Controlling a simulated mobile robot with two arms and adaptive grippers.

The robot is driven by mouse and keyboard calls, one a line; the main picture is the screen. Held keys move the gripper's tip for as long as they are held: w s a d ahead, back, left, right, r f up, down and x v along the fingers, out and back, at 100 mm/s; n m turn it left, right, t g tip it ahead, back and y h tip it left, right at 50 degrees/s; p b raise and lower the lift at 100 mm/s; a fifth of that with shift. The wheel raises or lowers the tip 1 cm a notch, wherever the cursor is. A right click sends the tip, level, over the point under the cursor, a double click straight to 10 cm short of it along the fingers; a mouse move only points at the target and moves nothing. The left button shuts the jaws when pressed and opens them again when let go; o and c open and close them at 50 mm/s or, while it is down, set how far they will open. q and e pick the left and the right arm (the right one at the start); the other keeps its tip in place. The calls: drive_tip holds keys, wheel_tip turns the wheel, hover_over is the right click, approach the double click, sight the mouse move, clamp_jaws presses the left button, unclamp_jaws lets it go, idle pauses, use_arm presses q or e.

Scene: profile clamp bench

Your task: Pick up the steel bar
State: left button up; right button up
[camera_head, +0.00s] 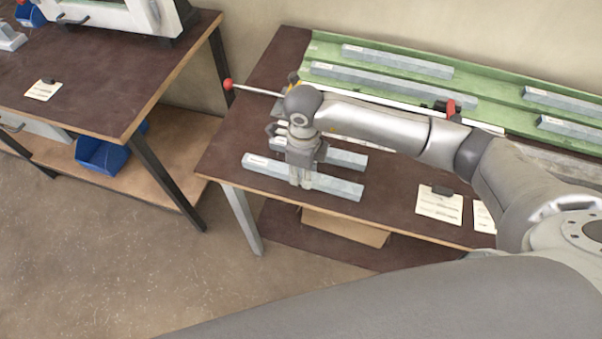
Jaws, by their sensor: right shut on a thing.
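Two grey steel bars lie side by side on the dark bench top in the middle of the camera_head view. My right gripper (300,183) points straight down over the front steel bar (335,186) and is shut on it, a little left of its middle. The bar looks level; whether it touches the bench or is just off it, I cannot tell. The rear steel bar (346,158) lies just behind, partly hidden by the gripper. My left gripper is not in view.
A green rack (490,98) at the back holds several more bars. A lever with a red knob (227,84) sticks out left of my right wrist. Paper labels (439,205) lie at the front right. A second bench (80,105) stands at left across a gap.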

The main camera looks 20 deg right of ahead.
drive_tip(key=shift+c, duration=1.1)
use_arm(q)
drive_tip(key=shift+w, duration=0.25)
use_arm(e)
clamp_jaws()
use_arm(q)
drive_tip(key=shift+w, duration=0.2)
use_arm(e)
drive_tip(key=shift+r, duration=0.1)
drive_tip(key=shift+w+r+b, duration=0.15)
drive_tip(key=shift+r+b, duration=0.25)
use_arm(q)
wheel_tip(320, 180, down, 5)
drive_tip(key=b, duration=0.4)
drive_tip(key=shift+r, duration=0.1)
use_arm(e)
drive_tip(key=s+a+r, duration=0.6)
drive_tip(key=s+r, duration=0.6)
drive_tip(key=s, duration=0.1)
